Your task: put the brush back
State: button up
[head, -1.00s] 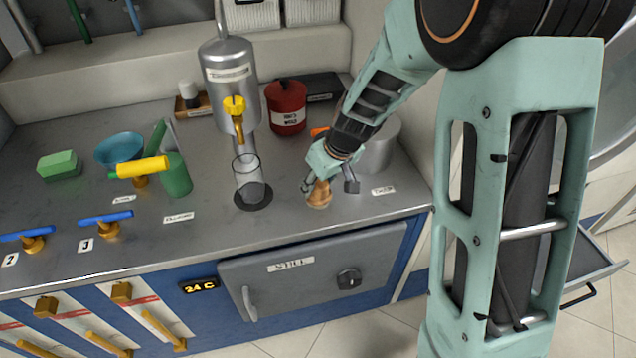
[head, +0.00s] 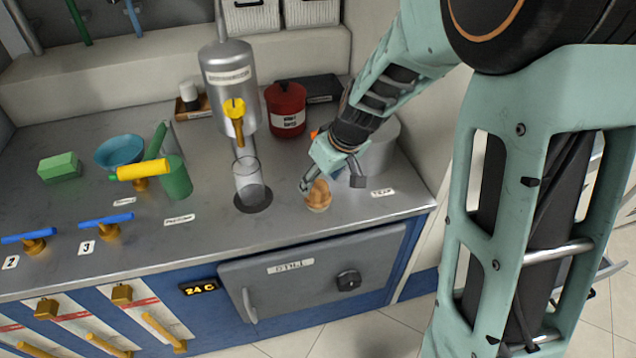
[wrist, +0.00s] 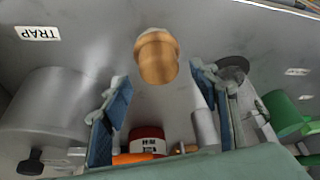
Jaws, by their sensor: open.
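The brush, a small rounded wooden knob (head: 318,194) with a pale base, stands on the grey counter (head: 225,225) near its front edge, left of the TRAP label. My gripper (head: 331,184) is open, just above and behind the brush, with one finger towards each side. In the wrist view the brush (wrist: 157,60) is upper middle, beyond the gap between my open fingertips (wrist: 158,80). I see no finger touching it.
A grey cylinder (head: 378,148) stands close behind my gripper, with a red can (head: 286,112) further back. A glass cylinder (head: 248,178) under a steel tank (head: 229,75) is to the left. A small wooden tray (head: 203,110) holds a white-capped bottle.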

jog(key=v, duration=0.8)
jog(key=shift+r+p, duration=0.15)
jog(key=shift+p, duration=0.2)
